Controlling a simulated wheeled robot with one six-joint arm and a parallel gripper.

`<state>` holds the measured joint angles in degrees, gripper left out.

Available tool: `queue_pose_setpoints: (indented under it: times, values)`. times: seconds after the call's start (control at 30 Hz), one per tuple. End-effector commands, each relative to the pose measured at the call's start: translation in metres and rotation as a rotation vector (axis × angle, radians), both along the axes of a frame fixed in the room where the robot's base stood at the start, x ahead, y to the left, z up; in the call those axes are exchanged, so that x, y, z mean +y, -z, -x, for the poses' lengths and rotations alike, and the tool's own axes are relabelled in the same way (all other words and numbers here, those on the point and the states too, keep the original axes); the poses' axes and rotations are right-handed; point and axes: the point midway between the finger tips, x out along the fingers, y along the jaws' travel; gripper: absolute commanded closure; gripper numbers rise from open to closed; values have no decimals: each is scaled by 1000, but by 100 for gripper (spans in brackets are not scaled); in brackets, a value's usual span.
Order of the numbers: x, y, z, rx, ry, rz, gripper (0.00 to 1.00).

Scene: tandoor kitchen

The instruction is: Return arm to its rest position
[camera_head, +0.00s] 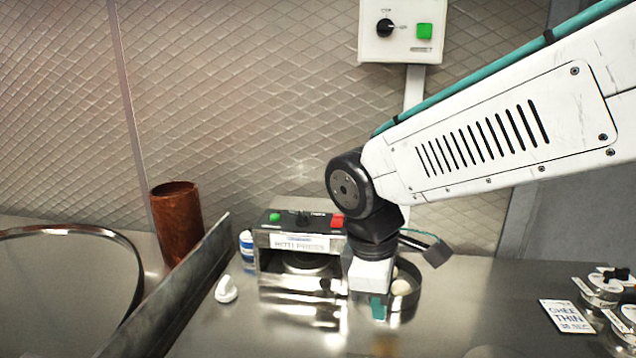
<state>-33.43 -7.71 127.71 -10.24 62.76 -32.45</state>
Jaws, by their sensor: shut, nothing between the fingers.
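My gripper (379,307) points down over the steel counter (450,300), just right of the steel press machine. Its teal fingertips are together with nothing between them. My white arm reaches in from the upper right and bends down at a black joint. Behind the gripper, a round metal container (411,277) holds a pale ball (401,287); the gripper hides part of it. I cannot tell whether the gripper touches it.
The press machine (300,243) has green and red buttons. A white knob-like object (226,290), a blue-white container (247,245), a copper cylinder (177,222) and a metal divider (185,285) stand left. A label card (567,316) and steel containers (603,288) are right. A control box (402,30) hangs on the wall.

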Motion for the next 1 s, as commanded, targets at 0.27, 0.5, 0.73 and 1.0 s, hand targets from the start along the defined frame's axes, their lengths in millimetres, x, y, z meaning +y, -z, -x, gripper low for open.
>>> queue_pose_setpoints:
  times: [0.27,0.5,0.73,1.0]
  values:
    - [-113,-16,87,-25,837,-109,100]
    - [-160,-20,136,-92,1149,-205,100]
    - [-177,-29,141,-152,1226,-237,100]
    - [-177,-29,140,-152,1226,-236,100]
